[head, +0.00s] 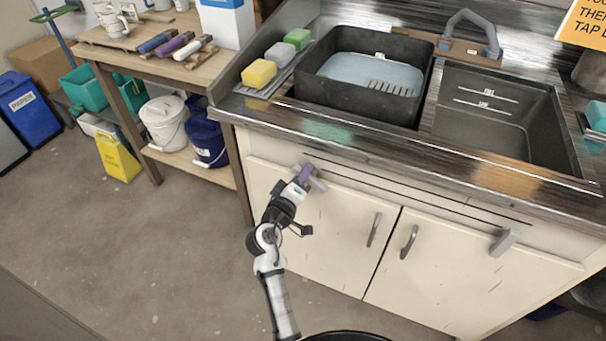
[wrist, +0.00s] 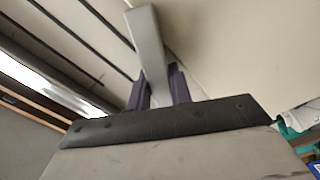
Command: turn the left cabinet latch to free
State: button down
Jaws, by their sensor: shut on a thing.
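The left cabinet latch is a small grey bar (head: 318,184) at the upper left of the cabinet front, below the counter edge. My gripper (head: 305,174) is at this latch, and its purple fingers partly hide it in the head view. In the wrist view the grey latch bar (wrist: 147,40) runs down between the two purple fingers of my gripper (wrist: 158,90). The fingers are shut on the bar, with its far end sticking out beyond them. I cannot tell the latch's exact angle in the head view.
The left door has a handle (head: 374,229), and the right door has its own handle (head: 409,241). A second grey latch (head: 503,242) sits at the upper right. The counter edge (head: 400,160) overhangs above. A wooden shelf table (head: 150,70) stands to the left. The floor in front is clear.

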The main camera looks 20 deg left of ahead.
jog(key=c, duration=1.3)
grip_release()
jog(key=shift+o, duration=0.2)
jog(key=shift+f, duration=0.15)
jog(key=shift+s+a, duration=0.1)
jog(key=shift+s, duration=0.15)
